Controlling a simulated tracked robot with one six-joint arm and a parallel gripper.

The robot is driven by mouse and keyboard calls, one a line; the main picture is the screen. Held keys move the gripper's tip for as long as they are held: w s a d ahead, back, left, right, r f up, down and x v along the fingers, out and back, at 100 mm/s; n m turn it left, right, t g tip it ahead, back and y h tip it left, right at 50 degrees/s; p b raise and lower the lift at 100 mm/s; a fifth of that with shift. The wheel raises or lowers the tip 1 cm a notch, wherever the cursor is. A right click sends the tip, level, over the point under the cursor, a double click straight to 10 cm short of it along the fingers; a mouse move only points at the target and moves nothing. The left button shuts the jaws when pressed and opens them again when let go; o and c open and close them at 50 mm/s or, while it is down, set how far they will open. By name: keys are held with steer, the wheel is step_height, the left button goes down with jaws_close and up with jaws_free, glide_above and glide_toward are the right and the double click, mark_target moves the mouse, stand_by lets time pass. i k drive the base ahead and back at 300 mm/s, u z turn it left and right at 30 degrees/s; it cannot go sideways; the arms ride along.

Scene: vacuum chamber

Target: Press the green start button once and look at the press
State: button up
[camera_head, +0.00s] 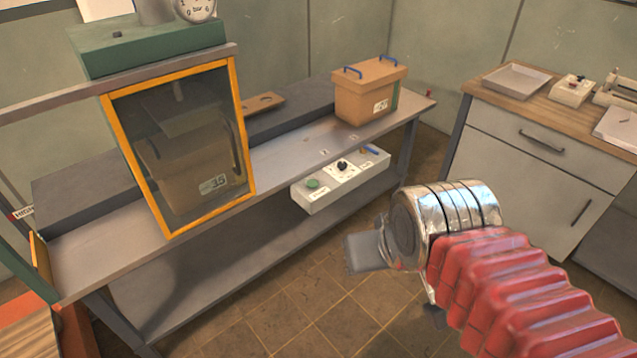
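The green start button (312,184) sits at the left end of a pale control box (340,181) fixed to the front edge of the bench. The press (150,45) stands at the left, with a green top plate and a yellow-framed guard (250,150) with a dark see-through panel. Behind the panel is a brown block (185,165) with a label that seems to read 35. My gripper (385,270) is right of and below the control box, apart from it, above the floor. A flat grey finger points left; the other finger is mostly hidden by my wrist.
A brown lidded box (368,92) with blue handles stands on the bench (290,160). The control box also carries a black knob (342,166) and a blue part. A cabinet (540,150) with trays on top stands at the right. Tiled floor between is clear.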

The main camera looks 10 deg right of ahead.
mark_target(311, 183)
steer(key=z, duration=0.05)
steer(key=i, duration=1)
steer(key=u, duration=0.05)
